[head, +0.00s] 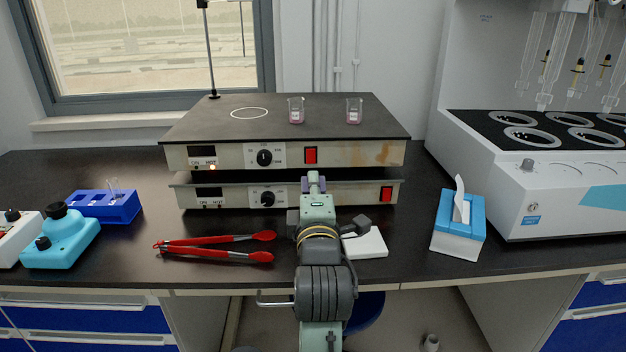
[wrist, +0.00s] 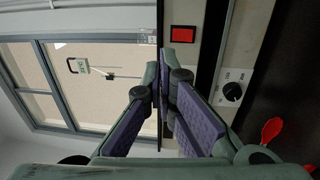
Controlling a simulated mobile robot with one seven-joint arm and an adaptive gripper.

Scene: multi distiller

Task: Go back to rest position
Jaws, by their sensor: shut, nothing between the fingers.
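My arm reaches forward from the bottom middle of the head view. My gripper (head: 315,181) is in front of the lower hot plate (head: 335,192), left of its red switch. In the wrist view my gripper (wrist: 166,85) shows purple finger pads. The fingers are shut, with nothing between them. A red switch (wrist: 183,34) and a dark dial (wrist: 232,92) on a hot plate front lie beyond the fingertips in that view. I cannot tell whether the fingertips touch the plate.
The upper hot plate (head: 190,133) carries two small beakers (head: 296,112) (head: 354,112). Red tongs (head: 215,248) lie left of my arm. A white pad (head: 365,244) and a blue tissue box (head: 460,222) are to its right. A blue rack (head: 104,207) stands at left, a white distiller (head: 540,190) at right.

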